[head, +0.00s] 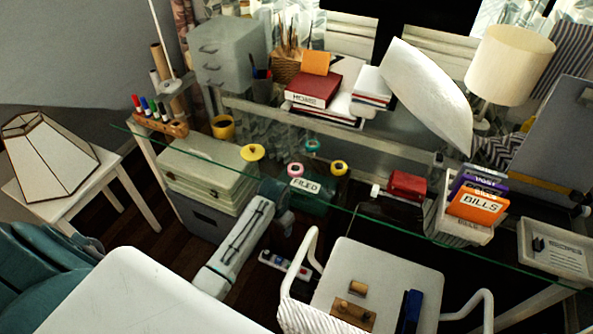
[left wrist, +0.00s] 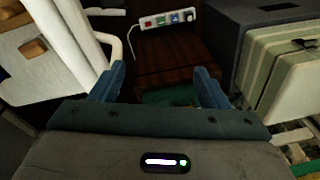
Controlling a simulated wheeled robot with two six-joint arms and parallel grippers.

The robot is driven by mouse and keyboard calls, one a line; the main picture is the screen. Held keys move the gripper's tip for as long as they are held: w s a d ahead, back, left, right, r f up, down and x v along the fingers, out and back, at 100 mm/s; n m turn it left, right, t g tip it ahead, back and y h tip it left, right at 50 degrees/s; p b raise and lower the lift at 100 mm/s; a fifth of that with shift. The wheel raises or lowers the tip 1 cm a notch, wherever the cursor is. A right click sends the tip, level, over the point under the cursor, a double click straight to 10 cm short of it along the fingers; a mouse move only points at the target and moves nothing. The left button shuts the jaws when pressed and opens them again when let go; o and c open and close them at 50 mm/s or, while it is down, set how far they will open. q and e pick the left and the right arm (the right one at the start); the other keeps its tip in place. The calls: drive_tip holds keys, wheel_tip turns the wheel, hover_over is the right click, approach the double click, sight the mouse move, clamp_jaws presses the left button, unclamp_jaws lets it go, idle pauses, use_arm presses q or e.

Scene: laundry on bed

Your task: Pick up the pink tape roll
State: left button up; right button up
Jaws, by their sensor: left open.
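The pink tape roll (head: 295,170) is on the glass desk, beside the green "FILED" box, in the head view. It does not show in the left wrist view. My left gripper (head: 280,206) is near the desk's front edge, lower left of the pink roll and apart from it in the picture. Its height relative to the glass is hard to tell. In the left wrist view the two fingers (left wrist: 158,85) are spread wide with nothing between them. My right gripper is not in view.
Near the pink roll are a teal roll (head: 313,146), a yellow roll (head: 339,168) and another yellow roll (head: 252,152). The green box (head: 312,200) is close by. A white chair (head: 385,275) stands in front. A power strip (left wrist: 165,19) lies on the floor.

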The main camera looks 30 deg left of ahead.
use_arm(q)
drive_tip(key=w+r, duration=0.4)
drive_tip(key=r, duration=0.8)
wheel_tip(320, 180, up, 10)
drive_tip(key=m+g, duration=0.1)
drive_tip(key=m, duration=0.1)
hover_over(297, 171)
drive_tip(key=shift+h, duration=0.4)
drive_tip(key=f, duration=0.3)
drive_tip(key=f+p, duration=0.1)
drive_tip(key=f, duration=0.1)
drive_tip(key=shift+s+a, duration=0.1)
drive_tip(key=shift+a, duration=0.3)
drive_tip(key=shift+d+f+p, duration=0.15)
drive_tip(key=shift+f+p, duration=0.3)
drive_tip(key=shift+f, duration=0.1)
drive_tip(key=f, duration=0.2)
drive_tip(key=f+p, duration=0.1)
drive_tip(key=shift+d+f, duration=0.2)
drive_tip(key=shift+f, duration=0.5)
drive_tip(key=shift+c, duration=0.4)
drive_tip(key=c, duration=1)
